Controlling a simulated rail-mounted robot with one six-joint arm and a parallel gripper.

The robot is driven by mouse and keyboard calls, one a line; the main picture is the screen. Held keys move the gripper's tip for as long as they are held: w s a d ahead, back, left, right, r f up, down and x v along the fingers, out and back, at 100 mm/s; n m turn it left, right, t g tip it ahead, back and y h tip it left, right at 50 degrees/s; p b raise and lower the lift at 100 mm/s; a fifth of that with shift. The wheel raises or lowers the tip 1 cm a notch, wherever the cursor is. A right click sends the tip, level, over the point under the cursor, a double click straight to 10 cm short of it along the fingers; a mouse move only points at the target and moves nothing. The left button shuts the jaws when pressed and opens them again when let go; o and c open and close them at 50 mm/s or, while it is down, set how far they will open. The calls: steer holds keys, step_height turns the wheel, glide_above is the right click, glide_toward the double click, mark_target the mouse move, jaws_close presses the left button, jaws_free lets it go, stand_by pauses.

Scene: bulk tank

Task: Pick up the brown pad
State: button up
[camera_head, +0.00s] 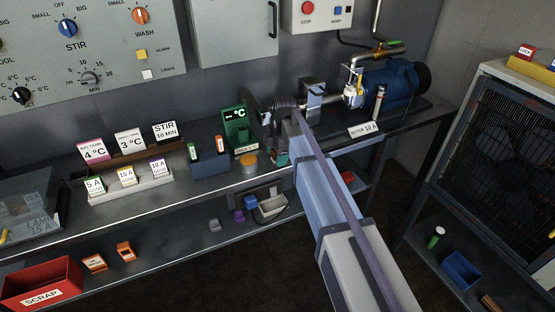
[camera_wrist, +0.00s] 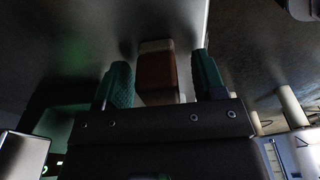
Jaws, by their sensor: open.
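The brown pad (camera_wrist: 156,75) shows in the wrist view as a small reddish-brown block with a paler end. It lies between the two teal fingers of my gripper (camera_wrist: 161,62), with a gap visible on each side. The fingers are open and do not visibly touch it. The near part of the pad is hidden behind the gripper body. In the head view my gripper (camera_head: 275,157) is low over the bench, below the end of my arm, and the pad cannot be made out clearly there.
A round orange-topped item (camera_head: 249,160) and a green temperature display (camera_head: 236,128) stand just left of my gripper. A blue motor (camera_head: 391,87) with pipework is behind right. A dark blue box (camera_head: 210,163) and label blocks (camera_head: 127,174) stand farther left.

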steer(key=c, duration=1)
steer(key=shift+r, duration=0.1)
step_height(320, 180, up, 10)
steer(key=p, duration=1)
steer(key=shift+r, duration=0.15)
steer(key=shift+f, duration=0.2)
steer(key=o, duration=0.3)
steer(key=shift+c, duration=1.1)
